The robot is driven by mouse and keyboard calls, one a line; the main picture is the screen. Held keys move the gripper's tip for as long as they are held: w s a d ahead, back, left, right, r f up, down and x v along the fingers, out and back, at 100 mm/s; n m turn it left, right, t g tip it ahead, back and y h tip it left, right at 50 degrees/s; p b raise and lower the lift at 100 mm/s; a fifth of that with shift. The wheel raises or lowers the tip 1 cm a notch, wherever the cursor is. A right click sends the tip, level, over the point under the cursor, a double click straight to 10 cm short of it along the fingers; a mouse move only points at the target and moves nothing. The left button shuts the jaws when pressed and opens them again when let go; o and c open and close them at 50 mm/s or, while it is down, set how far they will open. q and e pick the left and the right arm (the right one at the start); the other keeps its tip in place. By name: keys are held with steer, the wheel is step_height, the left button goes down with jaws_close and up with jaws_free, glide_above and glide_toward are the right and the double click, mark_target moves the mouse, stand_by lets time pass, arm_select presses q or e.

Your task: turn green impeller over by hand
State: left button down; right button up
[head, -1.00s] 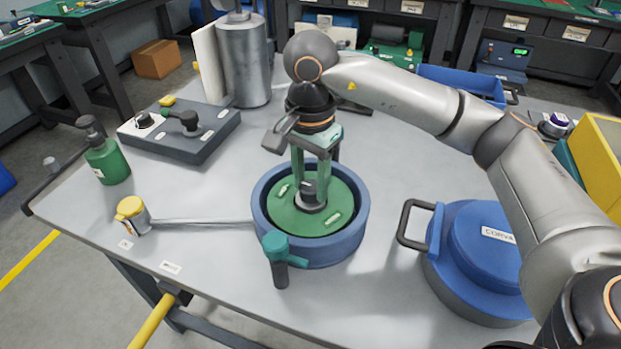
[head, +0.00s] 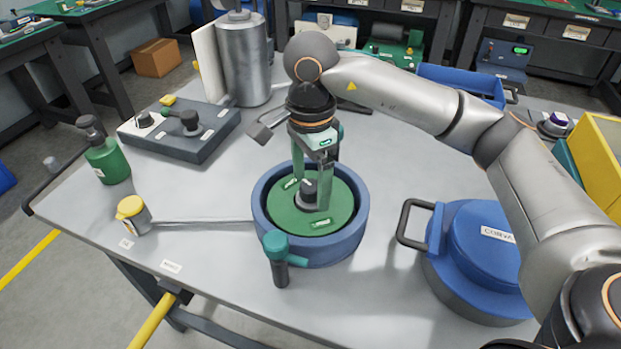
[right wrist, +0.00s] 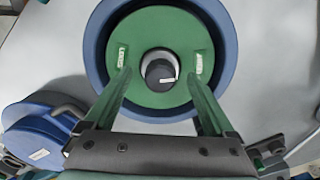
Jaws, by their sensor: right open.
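The green impeller (head: 340,193) is a flat round disc lying inside a blue ring-shaped housing (head: 262,215) on the grey table. A dark hub (head: 309,190) stands at its centre. Two small pale labels sit on opposite sides of the disc; they also show on the impeller in the right wrist view (right wrist: 160,20). My right gripper (head: 312,196) points down over the disc, open, with one green finger on each side of the hub. In the right wrist view the fingertips (right wrist: 158,76) end close to the labels; I cannot tell if they touch the disc. My left gripper is out of view.
A teal-topped handle (head: 278,262) stands at the housing's front. A blue lidded canister (head: 485,250) is at the right. A yellow-capped item (head: 132,212), a green bottle (head: 106,160) and a control box (head: 175,145) are at the left. A metal cylinder (head: 245,65) stands behind.

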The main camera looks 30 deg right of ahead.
steer(key=shift+o, duration=0.2)
steer(key=shift+f+n+b, duration=0.1)
steer(key=shift+n+b, duration=0.3)
steer(key=shift+n, duration=0.3)
steer(key=n+b, duration=0.2)
steer(key=n, duration=0.4)
steer(key=shift+n, duration=0.3)
steer(key=n+b, duration=0.1)
steer(key=n, duration=0.3)
steer(key=n+b, duration=0.1)
steer(key=n, duration=0.3)
steer(key=shift+c, duration=0.2)
jaws_close()
